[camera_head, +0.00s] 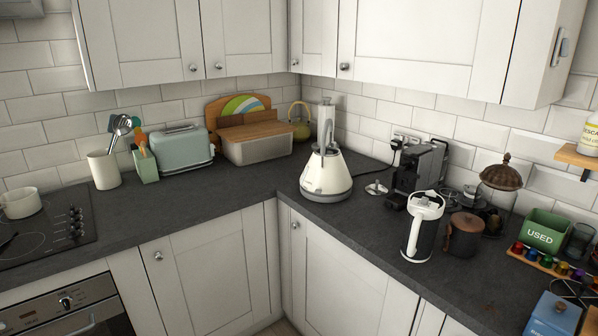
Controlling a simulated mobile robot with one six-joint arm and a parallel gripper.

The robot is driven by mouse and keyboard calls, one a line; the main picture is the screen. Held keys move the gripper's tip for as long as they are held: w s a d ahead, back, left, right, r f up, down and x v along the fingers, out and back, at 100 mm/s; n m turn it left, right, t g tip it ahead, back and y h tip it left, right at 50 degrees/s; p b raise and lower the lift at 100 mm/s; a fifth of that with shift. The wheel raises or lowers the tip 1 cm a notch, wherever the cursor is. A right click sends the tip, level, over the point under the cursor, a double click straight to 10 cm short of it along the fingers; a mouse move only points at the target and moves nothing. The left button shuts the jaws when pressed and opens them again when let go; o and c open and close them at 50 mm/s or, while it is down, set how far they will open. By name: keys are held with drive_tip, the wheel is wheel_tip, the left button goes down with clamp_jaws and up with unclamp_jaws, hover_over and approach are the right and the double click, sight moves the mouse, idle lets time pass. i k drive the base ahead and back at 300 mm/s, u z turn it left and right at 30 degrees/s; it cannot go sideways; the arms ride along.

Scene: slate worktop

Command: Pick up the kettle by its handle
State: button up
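The cream cone-shaped kettle (326,178) stands upright on the dark worktop near the inner corner, on a grey base. Its grey handle (324,136) rises above the body. A pale upright cylinder (327,112) shows just behind the handle and partly overlaps it in the picture. My gripper is not in view, and nothing is seen touching the kettle.
A black coffee machine (413,172) and a white-and-black jug (421,232) stand right of the kettle. A metal bread bin (258,148) and a green toaster (180,150) stand left. Wall cabinets (405,45) hang above. The worktop (240,194) left of the kettle is clear.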

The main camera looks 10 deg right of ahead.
sight(330, 173)
drive_tip(key=u, duration=0.5)
drive_tip(key=i, duration=0.5)
drive_tip(key=u, duration=0.7)
drive_tip(key=i, duration=0.55)
drive_tip(key=u, duration=0.3)
